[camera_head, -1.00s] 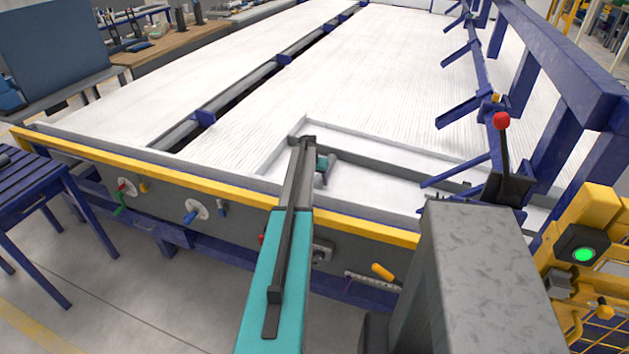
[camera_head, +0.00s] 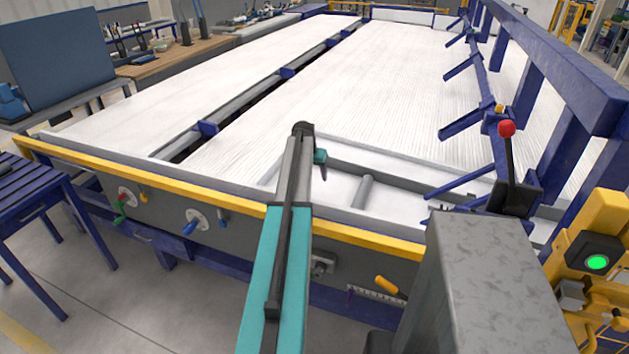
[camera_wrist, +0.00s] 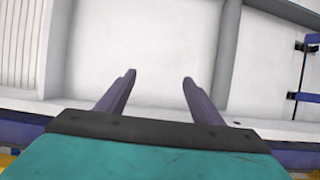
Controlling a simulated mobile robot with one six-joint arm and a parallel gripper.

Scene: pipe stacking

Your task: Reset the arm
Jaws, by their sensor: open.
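My gripper (camera_head: 323,174) is at the end of my teal arm in the head view, partly hidden by it, above the near edge of the white bed. In the wrist view, the two purple-grey fingers of my gripper (camera_wrist: 159,80) stand wide apart. Nothing is between them but the pale bed surface behind. A short grey pipe-like bar (camera_head: 365,191) lies to the right of my gripper, inside the grey frame. A grey bar (camera_wrist: 228,55) also shows just right of the fingers in the wrist view.
The white slatted bed (camera_head: 370,85) stretches away behind my gripper. A yellow rail (camera_head: 120,186) runs along its near edge. Blue brackets and a red-knobbed lever (camera_head: 507,129) stand at the right. A blue table (camera_head: 50,225) stands at the left.

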